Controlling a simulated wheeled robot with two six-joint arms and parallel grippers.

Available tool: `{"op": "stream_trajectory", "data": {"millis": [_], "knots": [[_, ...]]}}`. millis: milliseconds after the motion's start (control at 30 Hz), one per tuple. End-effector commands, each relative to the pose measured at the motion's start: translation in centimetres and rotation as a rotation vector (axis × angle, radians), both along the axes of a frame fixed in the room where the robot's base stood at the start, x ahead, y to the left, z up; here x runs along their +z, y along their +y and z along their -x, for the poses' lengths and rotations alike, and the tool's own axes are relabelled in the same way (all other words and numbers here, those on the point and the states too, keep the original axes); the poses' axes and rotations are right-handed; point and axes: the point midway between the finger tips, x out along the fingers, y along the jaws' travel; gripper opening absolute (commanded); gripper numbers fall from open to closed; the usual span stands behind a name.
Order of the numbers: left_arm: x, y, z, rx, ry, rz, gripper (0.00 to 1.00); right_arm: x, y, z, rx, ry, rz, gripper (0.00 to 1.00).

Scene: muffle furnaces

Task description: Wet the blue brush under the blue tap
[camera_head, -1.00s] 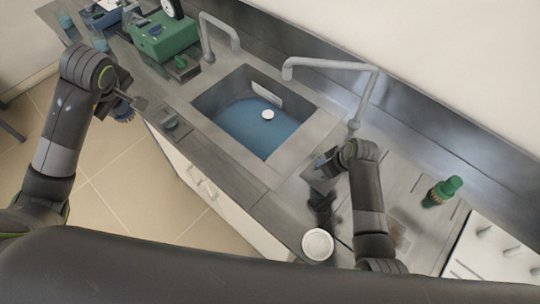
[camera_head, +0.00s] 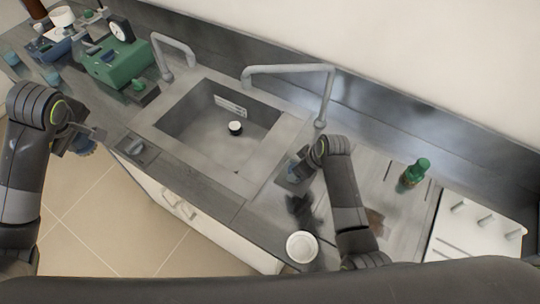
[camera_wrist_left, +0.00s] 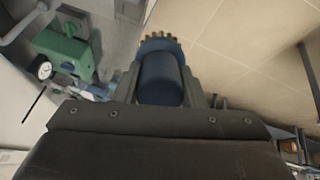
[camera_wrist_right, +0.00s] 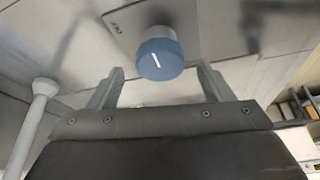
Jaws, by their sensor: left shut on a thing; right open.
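The blue brush (camera_wrist_left: 160,78) is held between the fingers of my left gripper (camera_wrist_left: 163,92), its tan bristles pointing away from the wrist. In the head view the brush (camera_head: 84,145) is in my left gripper (camera_head: 75,136), left of the counter's front edge and over the floor. My right gripper (camera_wrist_right: 161,72) is open, with a round blue-capped knob (camera_wrist_right: 160,58) just beyond and between its fingertips. I cannot tell if they touch. The right-hand grey tap (camera_head: 290,70) arches over the sink (camera_head: 190,157). No running water is visible.
A second grey tap (camera_head: 172,42) stands behind the sink's left part. A green device (camera_head: 117,65) is at the far left. A green bottle (camera_head: 413,175) and a white round dish (camera_head: 302,246) stand on the counter to the right.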

Motion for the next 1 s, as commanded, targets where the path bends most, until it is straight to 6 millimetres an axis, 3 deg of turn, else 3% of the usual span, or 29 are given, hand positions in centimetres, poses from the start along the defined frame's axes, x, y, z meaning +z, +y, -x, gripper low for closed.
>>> {"op": "stream_trajectory", "data": {"millis": [600,1000], "knots": [[-1.0,0.0,0.0,0.0,-0.001,0.0,0.18,8.4,-2.4,2.4,-0.002,-0.002,0.0,0.73],[-1.1,0.0,0.0,0.0,0.0,0.0,0.18,9.4,-2.7,2.8,-0.001,0.0,0.0,0.73]]}}
